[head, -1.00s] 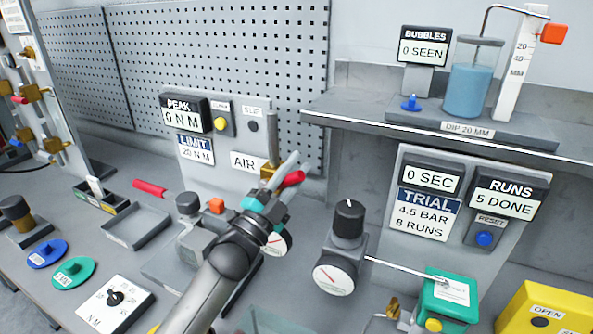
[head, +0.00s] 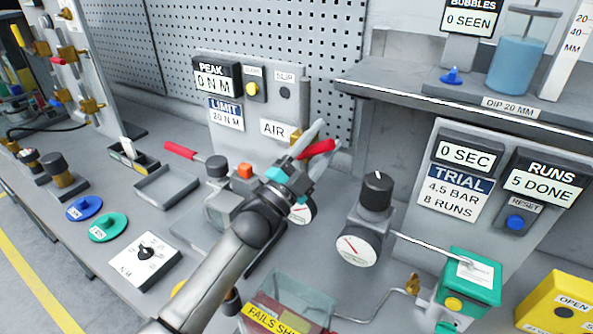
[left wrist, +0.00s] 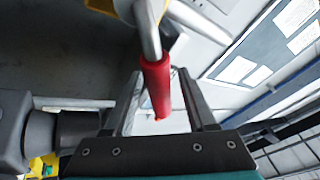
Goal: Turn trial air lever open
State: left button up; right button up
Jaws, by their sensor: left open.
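The air lever with its red grip (head: 317,147) sticks out from the grey panel beside the AIR label (head: 275,129), at a brass fitting. My left gripper (head: 326,134) is open around the red grip. In the left wrist view the red grip (left wrist: 157,88) lies between the two spread fingers of my left gripper (left wrist: 160,76). I see a gap on each side of the grip, wider on the right. The lever's pivot is partly hidden behind the fingers. My right gripper is not in view.
A pressure gauge with a black knob (head: 376,192) stands to the right of the lever. A teal box (head: 470,282) is further right, below the TRIAL panel (head: 459,190). Another lever with a red handle (head: 180,150) lies to the left. A FAILS SHUT box (head: 272,318) is in front.

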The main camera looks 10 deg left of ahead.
pick_arm(q)
jog(key=b+v, duration=0.2)
jog(key=v, duration=1.2)
